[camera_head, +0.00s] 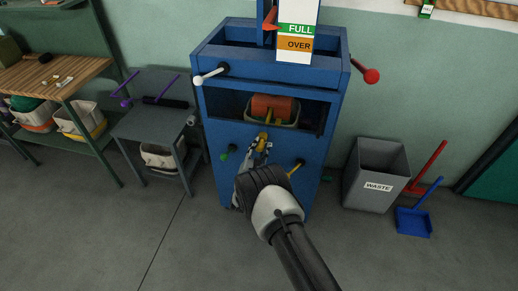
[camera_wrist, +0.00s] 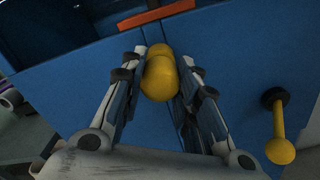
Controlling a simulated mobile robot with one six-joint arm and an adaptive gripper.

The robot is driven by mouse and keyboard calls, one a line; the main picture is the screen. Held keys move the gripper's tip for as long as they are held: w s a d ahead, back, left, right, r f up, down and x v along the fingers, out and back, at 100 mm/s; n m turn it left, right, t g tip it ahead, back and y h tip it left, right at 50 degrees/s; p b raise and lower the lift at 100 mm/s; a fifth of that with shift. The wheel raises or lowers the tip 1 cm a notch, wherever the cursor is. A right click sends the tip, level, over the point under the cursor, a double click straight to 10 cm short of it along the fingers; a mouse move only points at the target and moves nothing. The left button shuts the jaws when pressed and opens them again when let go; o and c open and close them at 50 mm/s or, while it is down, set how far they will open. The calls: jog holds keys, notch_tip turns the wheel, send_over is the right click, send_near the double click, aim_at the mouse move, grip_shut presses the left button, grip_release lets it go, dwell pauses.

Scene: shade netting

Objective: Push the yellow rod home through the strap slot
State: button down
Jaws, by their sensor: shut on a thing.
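My gripper (camera_wrist: 162,78) is shut on a yellow piece with rounded ends (camera_wrist: 158,76), held between the two fingers in front of the blue cabinet (camera_wrist: 75,85). The same yellow piece shows in the head view (camera_head: 263,139), just below the cabinet's open bay. A second yellow rod (camera_wrist: 280,130) with a ball end sticks out of a black collar at the right; it also shows in the head view (camera_head: 296,167). I cannot make out the strap slot, or whether the held piece is inside any hole.
An orange drum (camera_head: 272,107) sits in the cabinet's bay. A green knob (camera_head: 227,153) is left of my gripper. White-knobbed (camera_head: 197,80) and red-knobbed (camera_head: 371,75) levers stick out at the cabinet's sides. A grey waste bin (camera_head: 375,178) stands right; a small table (camera_head: 150,125) stands left.

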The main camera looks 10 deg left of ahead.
jog(key=shift+w, duration=0.25)
jog(key=shift+w+d, duration=0.1)
jog(key=shift+w, duration=0.25)
jog(key=c, duration=1.2)
grip_release()
jog(key=shift+o, duration=0.2)
jog(key=shift+s, duration=0.1)
jog(key=s, duration=1.1)
jog(key=shift+s+a, duration=0.4)
jog(key=shift+a, duration=0.05)
